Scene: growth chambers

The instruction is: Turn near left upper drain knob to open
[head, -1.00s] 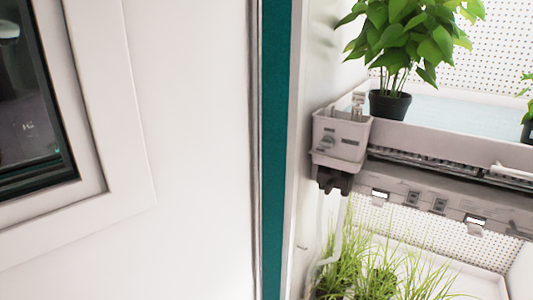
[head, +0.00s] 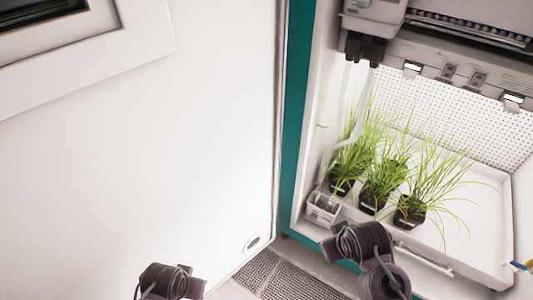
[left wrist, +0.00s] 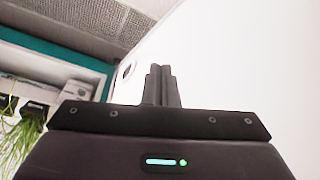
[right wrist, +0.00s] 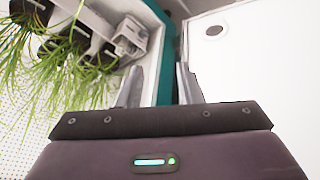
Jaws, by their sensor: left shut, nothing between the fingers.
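The upper drain box (head: 375,9) is cut off by the top edge of the head view; only its lower part and the black drain fitting (head: 363,48) beneath it show. Its knob is out of the picture. My left gripper (left wrist: 160,84) has its fingers together and empty in the left wrist view, with the white door panel behind them. My right gripper (right wrist: 158,84) has its fingers apart with nothing between them, pointing at the chamber's teal edge. Both grippers are well below the upper drain box.
The white door (head: 150,150) stands open at left. The teal frame (head: 298,110) edges the chamber. Grass plants (head: 385,180) stand in the lower tray (head: 470,215), with a lower drain box (head: 323,207) at its near left corner. A floor grating (head: 285,278) lies below.

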